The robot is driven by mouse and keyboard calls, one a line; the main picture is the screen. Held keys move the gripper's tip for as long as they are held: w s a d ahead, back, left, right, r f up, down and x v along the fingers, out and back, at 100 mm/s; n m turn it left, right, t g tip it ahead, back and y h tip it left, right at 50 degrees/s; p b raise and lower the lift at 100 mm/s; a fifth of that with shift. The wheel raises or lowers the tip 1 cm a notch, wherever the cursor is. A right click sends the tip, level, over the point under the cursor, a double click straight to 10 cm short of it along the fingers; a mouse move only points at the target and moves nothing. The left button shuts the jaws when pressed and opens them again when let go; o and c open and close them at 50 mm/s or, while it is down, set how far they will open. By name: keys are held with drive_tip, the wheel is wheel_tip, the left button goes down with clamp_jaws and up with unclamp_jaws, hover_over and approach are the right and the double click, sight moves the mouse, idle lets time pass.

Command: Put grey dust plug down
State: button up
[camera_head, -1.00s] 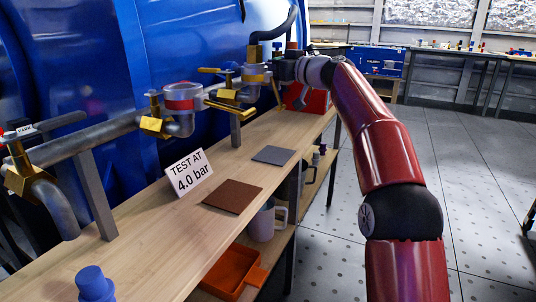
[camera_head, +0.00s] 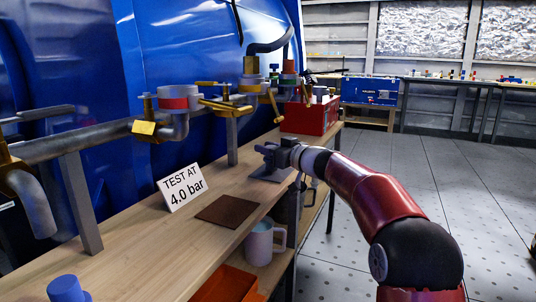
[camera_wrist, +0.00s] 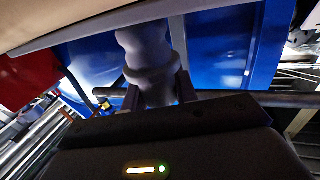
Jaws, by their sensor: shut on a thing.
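My gripper (camera_head: 270,155) reaches in from the right over the bench, low above the grey square mat (camera_head: 264,176). In the wrist view its two fingers (camera_wrist: 158,92) are shut on the grey dust plug (camera_wrist: 147,52), a rounded, ridged grey piece that runs up out of the jaws. In the head view the plug is small and hard to tell from the grey gripper. I cannot tell whether the plug touches the mat. The mat is partly hidden by my gripper.
A brown mat (camera_head: 227,211) and a "TEST AT 4.0 bar" sign (camera_head: 182,187) are on the wooden bench (camera_head: 150,245). Pipework with valves (camera_head: 178,103) runs behind. A red box (camera_head: 308,117) stands beyond. A mug (camera_head: 259,244) and orange tray (camera_head: 225,285) sit below.

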drive_tip(key=shift+f, duration=0.3)
drive_tip(key=o, duration=1)
drive_tip(key=shift+d, duration=0.1)
